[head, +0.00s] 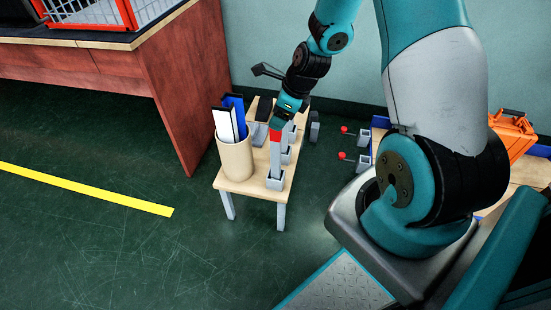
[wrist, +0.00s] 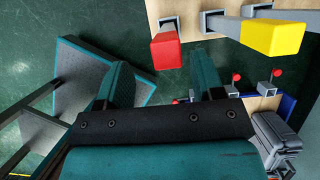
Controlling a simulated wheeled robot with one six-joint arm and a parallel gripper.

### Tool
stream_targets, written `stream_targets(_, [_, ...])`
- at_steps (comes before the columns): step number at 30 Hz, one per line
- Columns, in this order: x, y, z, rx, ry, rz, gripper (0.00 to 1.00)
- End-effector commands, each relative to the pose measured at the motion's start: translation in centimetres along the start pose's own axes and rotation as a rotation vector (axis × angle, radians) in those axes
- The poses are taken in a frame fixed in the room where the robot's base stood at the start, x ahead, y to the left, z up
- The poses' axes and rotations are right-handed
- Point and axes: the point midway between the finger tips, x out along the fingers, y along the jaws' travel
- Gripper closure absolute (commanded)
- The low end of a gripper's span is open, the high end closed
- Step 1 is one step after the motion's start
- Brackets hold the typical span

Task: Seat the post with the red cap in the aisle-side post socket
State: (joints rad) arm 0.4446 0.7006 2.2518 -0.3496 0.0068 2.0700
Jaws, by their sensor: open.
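The grey post with the red cap (head: 276,136) stands upright in the nearest grey socket (head: 275,183) on the small wooden table. In the wrist view its red cap (wrist: 165,49) shows between and just beyond my two fingers. My gripper (head: 286,108) is open, just above the cap in the head view. In the wrist view the open fingers (wrist: 163,72) have nothing between them that looks held. Another grey post with a yellow cap (wrist: 273,38) stands in a socket beside it; my gripper seems to hide it in the head view. I cannot tell which socket is aisle-side.
A round beige holder (head: 235,158) with a blue and a white piece stands left of the post. More grey sockets (head: 286,155) line the table's right side. Red-knobbed levers (head: 344,129) and an orange case (head: 510,133) lie right. Green floor in front is clear.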

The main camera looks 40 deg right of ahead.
Motion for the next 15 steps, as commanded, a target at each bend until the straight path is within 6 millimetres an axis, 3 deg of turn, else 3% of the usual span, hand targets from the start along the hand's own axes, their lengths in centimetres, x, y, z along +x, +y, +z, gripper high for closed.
stream_targets(15, [5.7, -0.6, -0.4, -0.002, 0.0, -0.001, 0.38])
